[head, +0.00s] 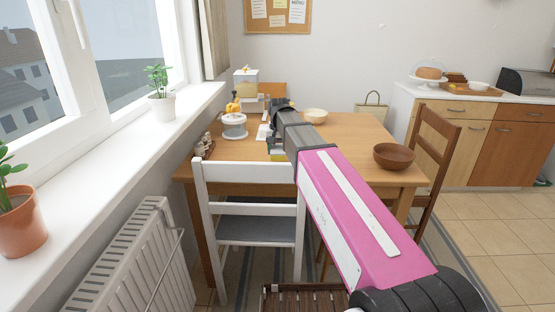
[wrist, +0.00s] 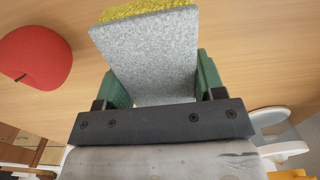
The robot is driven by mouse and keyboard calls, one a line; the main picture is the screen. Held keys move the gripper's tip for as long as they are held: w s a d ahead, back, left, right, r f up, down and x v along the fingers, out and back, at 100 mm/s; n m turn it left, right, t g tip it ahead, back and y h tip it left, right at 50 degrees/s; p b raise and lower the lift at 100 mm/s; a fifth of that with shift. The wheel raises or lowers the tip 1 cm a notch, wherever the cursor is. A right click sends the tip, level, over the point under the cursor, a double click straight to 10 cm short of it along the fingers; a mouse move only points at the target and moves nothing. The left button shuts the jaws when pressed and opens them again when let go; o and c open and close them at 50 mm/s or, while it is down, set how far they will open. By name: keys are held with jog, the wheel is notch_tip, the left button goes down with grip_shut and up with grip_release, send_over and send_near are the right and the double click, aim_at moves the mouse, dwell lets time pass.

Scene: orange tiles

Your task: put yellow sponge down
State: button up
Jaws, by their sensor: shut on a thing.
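The yellow sponge (wrist: 150,55) is in my gripper (wrist: 162,82) in the wrist view. It shows a broad grey face and a yellow, rough-textured edge at the top. The green fingers are shut on its left and right sides. The wooden table (wrist: 245,35) fills the background behind the sponge. I cannot tell whether the sponge touches the table. In the head view my arm reaches over the table (head: 345,140), and its own links hide most of the gripper and sponge.
A red round object (wrist: 36,57) lies on the table left of the sponge in the wrist view. A white stand (head: 234,127) with yellow items, a cream bowl (head: 315,116) and a brown bowl (head: 394,156) are on the table. A white chair (head: 246,180) stands in front.

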aim_at(279, 147)
jog(key=shift+f, duration=1.95)
jog(key=shift+f, duration=0.15)
jog(key=o, duration=1)
jog(key=shift+c, duration=0.2)
notch_tip(279, 147, up, 12)
jog(key=shift+r, duration=0.15)
